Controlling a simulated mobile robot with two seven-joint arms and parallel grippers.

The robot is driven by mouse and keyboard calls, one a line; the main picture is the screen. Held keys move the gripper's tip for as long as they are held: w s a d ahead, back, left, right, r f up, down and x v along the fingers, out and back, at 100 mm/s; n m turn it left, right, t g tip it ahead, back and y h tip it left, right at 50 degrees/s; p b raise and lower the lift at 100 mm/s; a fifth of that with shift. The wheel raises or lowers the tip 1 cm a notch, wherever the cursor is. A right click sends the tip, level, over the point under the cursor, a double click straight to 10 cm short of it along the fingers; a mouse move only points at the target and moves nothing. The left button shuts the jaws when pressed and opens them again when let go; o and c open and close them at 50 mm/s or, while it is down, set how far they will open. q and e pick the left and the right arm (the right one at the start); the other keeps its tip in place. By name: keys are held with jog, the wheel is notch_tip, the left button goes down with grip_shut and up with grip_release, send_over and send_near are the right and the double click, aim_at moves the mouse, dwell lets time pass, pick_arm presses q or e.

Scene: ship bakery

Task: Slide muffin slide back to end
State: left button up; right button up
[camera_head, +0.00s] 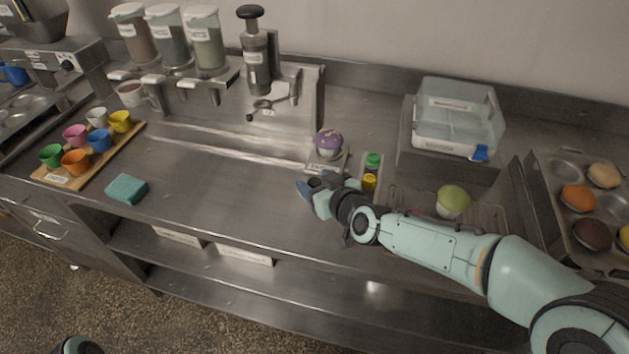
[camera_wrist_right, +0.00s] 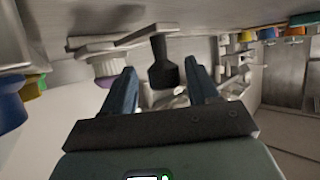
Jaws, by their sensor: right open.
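The muffin slide (camera_head: 322,167) is a small pale carriage at the right end of a metal track (camera_head: 230,151) on the counter. A muffin with purple frosting (camera_head: 328,139) sits upright on it. My right gripper (camera_head: 308,186) is just in front of the slide, open, with blue fingers. In the right wrist view, which looks upside down, a black handle (camera_wrist_right: 161,66) joins the slide's pale plate (camera_wrist_right: 150,34) and stands between the open fingers (camera_wrist_right: 163,88), apparently not gripped. The muffin shows left of the fingers (camera_wrist_right: 105,82). My left gripper is not in view.
Dispensers (camera_head: 207,40) and a black-topped press (camera_head: 256,55) stand behind the track. Small bottles (camera_head: 371,172) and a green-topped muffin (camera_head: 453,199) are right of the slide. Coloured cups (camera_head: 76,162) on a board and a teal sponge (camera_head: 126,189) lie left. The middle counter is clear.

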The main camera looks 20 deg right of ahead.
jog(key=shift+s+r, duration=0.3)
jog(key=shift+s, duration=0.2)
jog(key=v, duration=1.2)
jog(key=shift+s+p, duration=0.2)
jog(key=shift+p, duration=0.1)
jog(key=shift+d, duration=0.1)
